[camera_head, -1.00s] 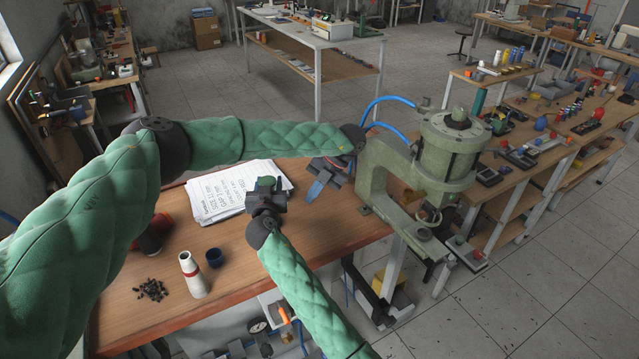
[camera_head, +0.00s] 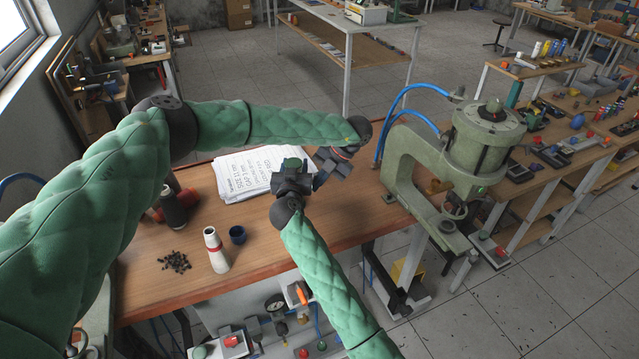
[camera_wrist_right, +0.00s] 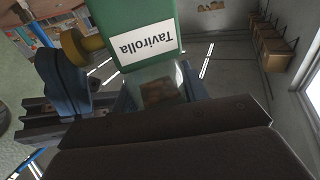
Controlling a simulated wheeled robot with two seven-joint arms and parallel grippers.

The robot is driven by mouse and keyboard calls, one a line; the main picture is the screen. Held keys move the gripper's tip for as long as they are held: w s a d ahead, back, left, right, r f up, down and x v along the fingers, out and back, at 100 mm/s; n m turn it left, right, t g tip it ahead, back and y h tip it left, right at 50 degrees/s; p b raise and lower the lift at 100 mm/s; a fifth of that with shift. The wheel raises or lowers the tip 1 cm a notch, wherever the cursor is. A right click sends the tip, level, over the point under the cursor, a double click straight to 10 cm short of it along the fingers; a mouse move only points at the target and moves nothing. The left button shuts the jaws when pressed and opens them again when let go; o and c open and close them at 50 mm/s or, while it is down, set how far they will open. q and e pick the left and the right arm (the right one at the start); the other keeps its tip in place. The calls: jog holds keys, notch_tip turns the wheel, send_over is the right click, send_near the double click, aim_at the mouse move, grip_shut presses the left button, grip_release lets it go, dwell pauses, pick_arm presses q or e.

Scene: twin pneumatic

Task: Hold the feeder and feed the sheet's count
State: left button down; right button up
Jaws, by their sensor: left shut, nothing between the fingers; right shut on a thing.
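The sheet (camera_head: 245,178) lies on a stack of white papers on the wooden table; its bold lines read about size and gap, and part is hidden. My right gripper (camera_head: 290,176) is shut on a green feeder (camera_head: 292,163) in front of the sheet. In the right wrist view the green feeder (camera_wrist_right: 135,22) has an upside-down white "Tavirolla" label, a yellow knob (camera_wrist_right: 77,46) at its side and a clear part below. My left gripper (camera_head: 319,181) is shut and empty, close to the right of the feeder. Whether they touch cannot be told.
A green press (camera_head: 478,140) with blue hoses stands at the table's right end. A white bottle with a red band (camera_head: 215,250), a dark blue cup (camera_head: 238,234), small black pieces (camera_head: 175,262) and a dark cylinder (camera_head: 173,207) stand or lie at the left. The front middle is clear.

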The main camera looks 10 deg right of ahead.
pick_arm(q)
jog(key=shift+w+a, duration=0.35)
jog(key=shift+a, duration=0.45)
jog(key=shift+d, duration=0.15)
jog(key=d+r, duration=0.8)
jog(key=d, duration=0.1)
jog(key=shift+d, duration=0.2)
jog(key=shift+s+d, duration=0.35)
jog(key=shift+d, duration=0.55)
